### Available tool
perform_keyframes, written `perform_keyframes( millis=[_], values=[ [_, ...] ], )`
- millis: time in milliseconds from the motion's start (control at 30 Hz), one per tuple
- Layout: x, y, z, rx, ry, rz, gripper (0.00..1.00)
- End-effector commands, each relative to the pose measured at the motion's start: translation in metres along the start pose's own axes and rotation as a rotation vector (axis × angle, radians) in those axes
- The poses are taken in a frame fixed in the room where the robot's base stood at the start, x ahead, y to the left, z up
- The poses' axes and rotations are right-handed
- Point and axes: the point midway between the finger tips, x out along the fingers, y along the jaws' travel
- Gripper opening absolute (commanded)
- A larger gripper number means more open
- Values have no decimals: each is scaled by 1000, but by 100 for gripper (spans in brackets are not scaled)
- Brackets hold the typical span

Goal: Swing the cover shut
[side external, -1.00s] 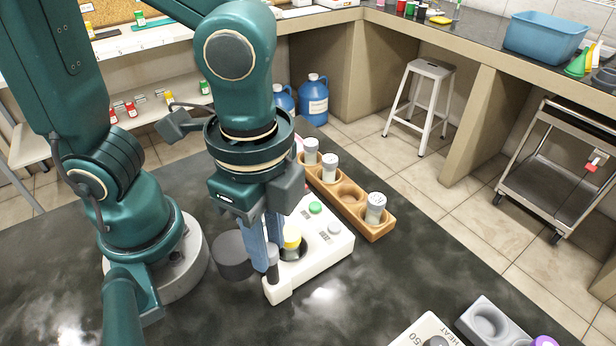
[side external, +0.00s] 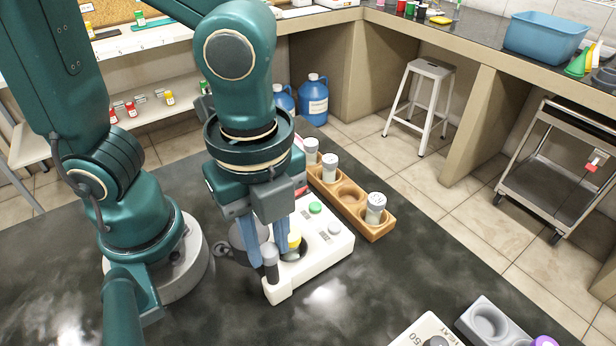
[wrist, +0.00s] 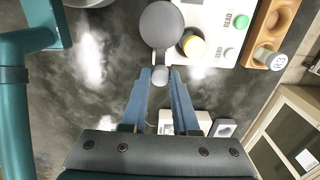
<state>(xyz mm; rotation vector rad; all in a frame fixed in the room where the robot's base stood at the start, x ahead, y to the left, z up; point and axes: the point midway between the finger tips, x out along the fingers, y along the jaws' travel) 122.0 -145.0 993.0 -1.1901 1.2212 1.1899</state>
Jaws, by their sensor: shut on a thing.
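The dark grey round cover (side external: 247,230) stands swung out at the left of the white instrument (side external: 325,248). In the wrist view the cover (wrist: 161,22) lies beside the instrument, joined by a short arm to a grey post (wrist: 160,75) at the corner. My gripper (wrist: 160,80) is shut on this post, one finger on each side. In the side view the fingers hide part of the cover. A yellow-capped vial (wrist: 193,46) sits in the instrument's round well, uncovered.
A wooden rack (side external: 350,208) with several grey-white vials stands behind the instrument. A green button (side external: 315,208) and a grey button (side external: 335,227) are on the instrument's top. A heater (side external: 428,332) and a grey holder (side external: 490,320) stand at the front right. The dark bench between is clear.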

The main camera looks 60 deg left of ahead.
Motion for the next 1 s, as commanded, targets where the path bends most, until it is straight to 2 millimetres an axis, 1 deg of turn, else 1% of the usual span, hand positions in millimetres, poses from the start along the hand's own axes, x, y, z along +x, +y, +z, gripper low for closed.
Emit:
perform_keyframes(
  millis=[67,600,700,833,1000],
  values=[
    [0,0,0,74,1,0,0],
    [0,0,0,838,1,0,0],
    [0,0,0,949,1,0,0],
    [0,0,0,1018,1,0,0],
    [0,0,0,1022,1,0,0]
  ],
)
